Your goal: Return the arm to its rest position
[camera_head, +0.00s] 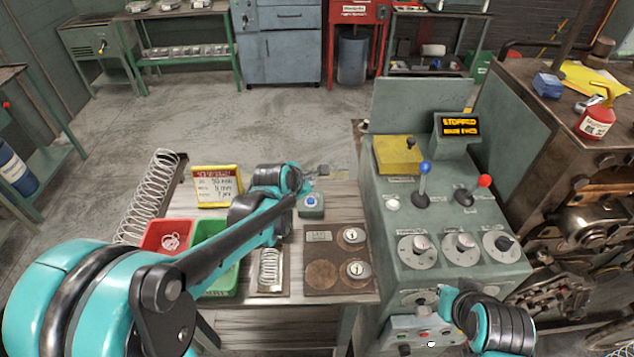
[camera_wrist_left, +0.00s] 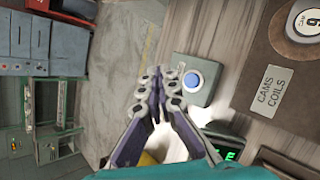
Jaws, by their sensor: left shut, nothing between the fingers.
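My left arm reaches in from the left of the head view across the wooden bench. My left gripper (camera_head: 322,172) is over the far part of the bench, close to a small box with a blue button (camera_head: 311,202). In the left wrist view its fingers (camera_wrist_left: 166,78) are closed together with nothing between them. The blue button box (camera_wrist_left: 194,78) shows just beside the fingertips there; whether they touch cannot be told. Part of my right arm (camera_head: 492,322) shows at the lower right, by the front of the coiler console; its gripper cannot be made out.
The grey console (camera_head: 445,225) with levers and dials stands right of the bench; its display (camera_head: 460,125) reads STOPPED. Red (camera_head: 167,236) and green (camera_head: 212,285) bins, a yellow sign (camera_head: 216,188) and a cams-and-coils board (camera_head: 319,236) are on the bench. The floor beyond is clear.

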